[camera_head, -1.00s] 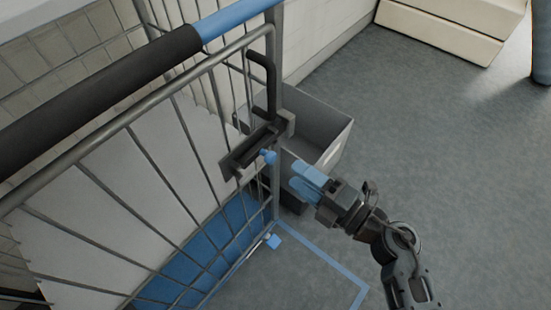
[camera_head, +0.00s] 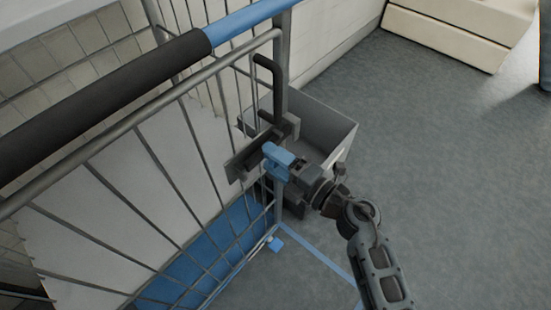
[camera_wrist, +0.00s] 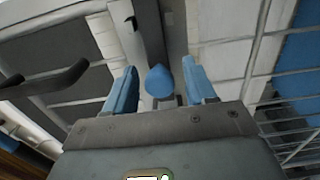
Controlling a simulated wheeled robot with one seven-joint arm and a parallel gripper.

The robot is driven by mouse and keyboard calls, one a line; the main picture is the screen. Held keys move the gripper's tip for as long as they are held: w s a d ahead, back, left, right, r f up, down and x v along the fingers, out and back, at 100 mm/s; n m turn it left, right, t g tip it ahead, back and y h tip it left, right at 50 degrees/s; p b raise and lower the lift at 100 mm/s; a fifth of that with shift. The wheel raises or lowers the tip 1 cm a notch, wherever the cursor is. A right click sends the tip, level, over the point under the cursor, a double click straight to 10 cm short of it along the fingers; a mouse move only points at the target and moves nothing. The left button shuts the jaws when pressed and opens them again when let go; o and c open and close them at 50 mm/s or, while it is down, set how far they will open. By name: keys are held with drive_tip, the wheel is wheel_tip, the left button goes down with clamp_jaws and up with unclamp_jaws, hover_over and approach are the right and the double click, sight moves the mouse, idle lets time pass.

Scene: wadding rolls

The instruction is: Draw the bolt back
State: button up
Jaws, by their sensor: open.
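The bolt is a dark metal slide on a bracket (camera_head: 245,160) at the upright end post of the wire cage's side. Its blue knob (camera_wrist: 159,82) shows in the wrist view between my two blue fingers. In the head view my fingers hide the knob. My gripper (camera_head: 275,158) is at the bolt, fingers pointing at the bracket. It also shows in the wrist view (camera_wrist: 161,88), with a gap on each side of the knob, so the jaws are open around it and not closed on it.
A dark bent handle (camera_head: 270,85) rises above the bolt by the post. A grey bin (camera_head: 325,125) stands behind. The cage's rail has a black grip (camera_head: 100,100). Cream steps (camera_head: 450,35) are at the back. The floor on the right is clear.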

sight(250, 169)
drive_tip(key=shift+c, duration=0.5)
clamp_jaws()
drive_tip(key=s+a, duration=0.1)
drive_tip(key=s, duration=0.1)
drive_tip(key=s+a+p, duration=0.1)
drive_tip(key=s+a, duration=0.1)
drive_tip(key=shift+a, duration=0.1)
drive_tip(key=shift+o, duration=0.5)
unclamp_jaws()
